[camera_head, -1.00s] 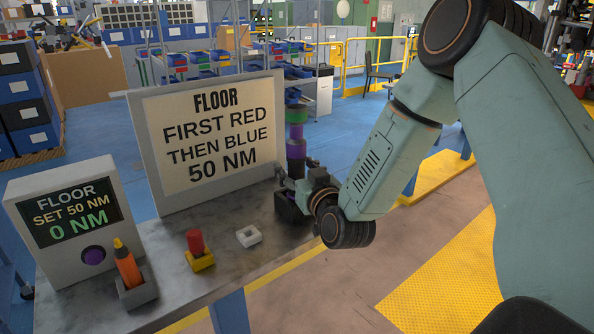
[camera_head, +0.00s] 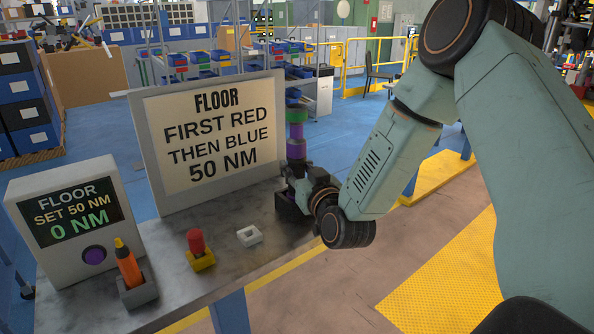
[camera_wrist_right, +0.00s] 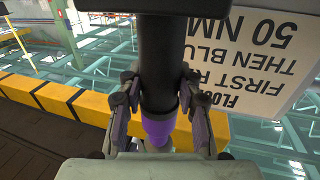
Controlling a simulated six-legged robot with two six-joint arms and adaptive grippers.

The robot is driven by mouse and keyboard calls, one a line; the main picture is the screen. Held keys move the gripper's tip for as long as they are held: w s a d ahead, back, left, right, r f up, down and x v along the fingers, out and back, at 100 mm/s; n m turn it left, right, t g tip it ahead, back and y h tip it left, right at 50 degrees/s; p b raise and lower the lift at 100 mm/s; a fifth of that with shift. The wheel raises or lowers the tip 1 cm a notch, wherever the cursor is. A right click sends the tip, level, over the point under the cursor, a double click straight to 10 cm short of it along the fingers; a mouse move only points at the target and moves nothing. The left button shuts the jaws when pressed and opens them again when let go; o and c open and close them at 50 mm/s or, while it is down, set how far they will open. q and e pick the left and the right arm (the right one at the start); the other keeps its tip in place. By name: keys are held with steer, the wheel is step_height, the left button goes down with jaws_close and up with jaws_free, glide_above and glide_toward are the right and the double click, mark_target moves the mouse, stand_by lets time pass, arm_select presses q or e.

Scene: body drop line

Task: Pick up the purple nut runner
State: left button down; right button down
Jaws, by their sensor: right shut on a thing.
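The purple nut runner (camera_head: 296,131) stands upright at the right end of the bench, with a green band near its top and black sections. Its lower end is hidden behind my right gripper and a dark holder (camera_head: 287,205). My right gripper (camera_head: 297,173) is shut on the nut runner. In the right wrist view the fingers (camera_wrist_right: 163,108) sit on both sides of its dark shaft (camera_wrist_right: 160,70), and a purple part (camera_wrist_right: 158,127) shows between them. I cannot tell whether its base is clear of the holder. My left gripper is not in view.
A sign (camera_head: 212,140) reads first red then blue, 50 NM. A display box (camera_head: 75,215) reads 0 NM. On the bench (camera_head: 215,285) are an orange tool (camera_head: 128,267) in a grey holder, a red piece (camera_head: 196,241) on a yellow block and an empty white holder (camera_head: 249,236).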

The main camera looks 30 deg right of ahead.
mark_target(299, 127)
step_height(299, 127, up, 9)
steer(key=shift+r+p, duration=0.1)
steer(key=shift+p, duration=0.45)
steer(key=shift+w+r, duration=0.1)
steer(key=shift+r, duration=0.3)
steer(key=c, duration=1.4)
jaws_free()
steer(key=shift+c, duration=0.2)
jaws_close()
steer(key=shift+s, duration=0.2)
